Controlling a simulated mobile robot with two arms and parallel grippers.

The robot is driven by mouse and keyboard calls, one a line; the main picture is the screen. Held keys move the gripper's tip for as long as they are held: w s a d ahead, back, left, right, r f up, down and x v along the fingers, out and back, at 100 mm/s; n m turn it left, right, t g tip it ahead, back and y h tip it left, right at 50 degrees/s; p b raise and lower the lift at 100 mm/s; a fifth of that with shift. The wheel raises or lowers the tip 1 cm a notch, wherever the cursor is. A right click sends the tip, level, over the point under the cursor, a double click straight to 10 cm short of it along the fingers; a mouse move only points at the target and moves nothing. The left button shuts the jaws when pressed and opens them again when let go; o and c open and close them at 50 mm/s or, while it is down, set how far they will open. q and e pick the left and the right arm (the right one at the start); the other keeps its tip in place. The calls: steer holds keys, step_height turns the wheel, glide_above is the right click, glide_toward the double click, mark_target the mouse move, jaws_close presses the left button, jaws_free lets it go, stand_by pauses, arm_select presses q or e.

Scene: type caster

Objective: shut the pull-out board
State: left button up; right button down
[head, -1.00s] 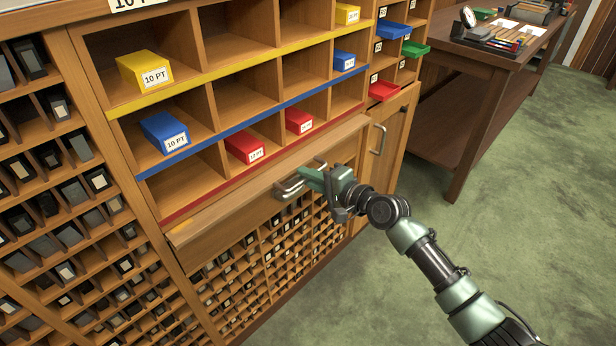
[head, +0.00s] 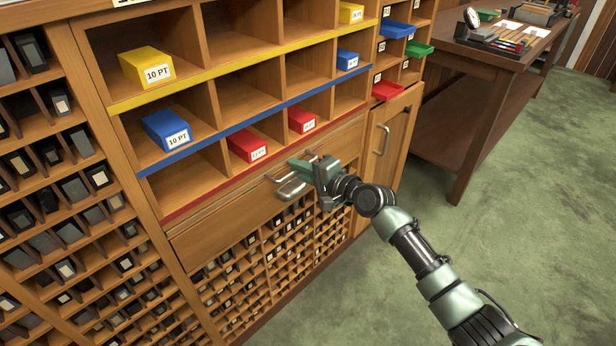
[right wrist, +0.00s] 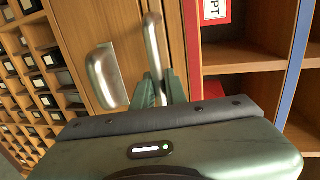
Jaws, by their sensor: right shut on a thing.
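My left gripper is not in view.
Above are open compartments with yellow (head: 146,67), blue (head: 167,130) and red boxes (head: 247,146). Below and left are racks of small blocks (head: 66,190). A cupboard door (head: 390,140) with a handle stands right of the board. The green floor (head: 540,190) is clear at right.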

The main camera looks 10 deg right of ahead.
steer(key=shift+r, duration=0.1)
steer(key=c, duration=1.8)
jaws_free()
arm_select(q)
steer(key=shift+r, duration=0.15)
arm_select(e)
steer(key=o, duration=0.3)
steer(key=shift+w+a, duration=0.15)
steer(key=shift+a, duration=0.05)
steer(key=shift+d, duration=0.15)
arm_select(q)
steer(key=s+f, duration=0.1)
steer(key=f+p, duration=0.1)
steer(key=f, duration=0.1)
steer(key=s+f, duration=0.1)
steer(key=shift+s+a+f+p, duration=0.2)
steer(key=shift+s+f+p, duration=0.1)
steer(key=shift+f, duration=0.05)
arm_select(e)
steer(key=v, duration=0.7)
steer(key=shift+s+d, duration=0.1)
steer(key=shift+s, duration=0.2)
